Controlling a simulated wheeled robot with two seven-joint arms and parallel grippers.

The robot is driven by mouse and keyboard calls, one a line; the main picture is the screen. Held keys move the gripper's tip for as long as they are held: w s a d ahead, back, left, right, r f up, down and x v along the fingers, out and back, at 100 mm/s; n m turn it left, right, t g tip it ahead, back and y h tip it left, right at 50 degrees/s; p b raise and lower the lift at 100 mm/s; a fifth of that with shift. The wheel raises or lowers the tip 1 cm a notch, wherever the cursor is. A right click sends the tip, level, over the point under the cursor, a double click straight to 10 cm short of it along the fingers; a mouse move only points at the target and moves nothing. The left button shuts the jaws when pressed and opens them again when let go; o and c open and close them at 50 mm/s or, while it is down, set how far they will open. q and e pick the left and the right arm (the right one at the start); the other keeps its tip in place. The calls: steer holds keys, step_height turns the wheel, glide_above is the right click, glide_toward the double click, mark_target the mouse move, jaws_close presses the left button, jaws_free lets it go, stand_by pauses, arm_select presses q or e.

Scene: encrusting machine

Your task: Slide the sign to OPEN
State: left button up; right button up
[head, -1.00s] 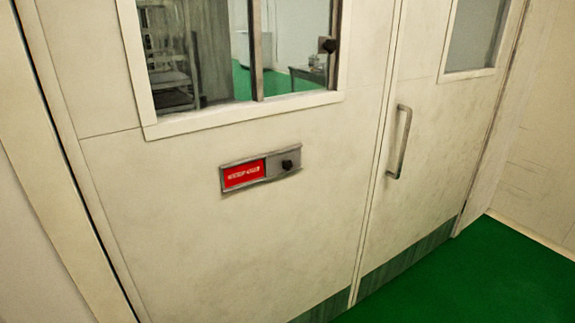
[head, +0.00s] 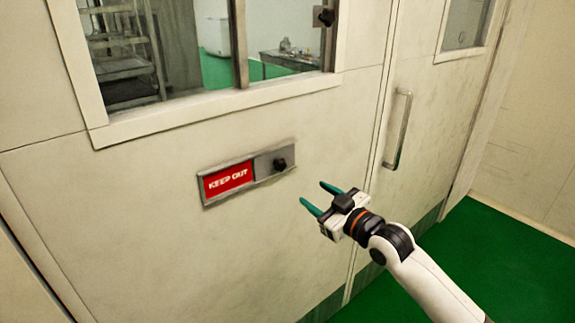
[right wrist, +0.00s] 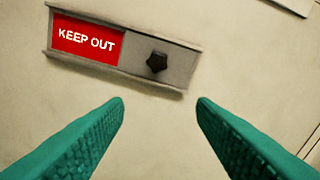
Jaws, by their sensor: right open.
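The sliding sign (head: 246,174) is mounted on the door below the window. Its red panel (head: 229,179) reads KEEP OUT on the left half. A grey slider plate with a black knob (head: 280,164) covers the right half. In the right wrist view the red panel (right wrist: 87,40) and the knob (right wrist: 157,62) lie above the fingertips. My right gripper (head: 321,198) is open and empty, with teal fingers, below and to the right of the knob and apart from it. In the right wrist view its fingers (right wrist: 160,101) are spread wide. My left gripper is not in view.
The door has a window (head: 200,45) above the sign, with a dark knob (head: 323,16) on its frame. A second door panel with a vertical metal handle (head: 398,128) stands to the right. The green floor (head: 480,255) is clear at lower right.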

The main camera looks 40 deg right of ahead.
mark_target(283, 167)
steer(key=shift+n, duration=0.3)
steer(key=w+r+p, duration=0.1)
steer(key=w, duration=0.2)
steer(key=w+a+r, duration=0.1)
steer(key=w, duration=0.2)
steer(key=w+p, duration=0.1)
steer(key=w, duration=0.3)
steer(key=shift+a+r+p, duration=0.3)
steer(key=shift+a+r, duration=0.05)
steer(key=shift+r, duration=0.05)
steer(key=shift+w+a+f, duration=0.1)
steer(key=shift+w, duration=0.55)
jaws_close()
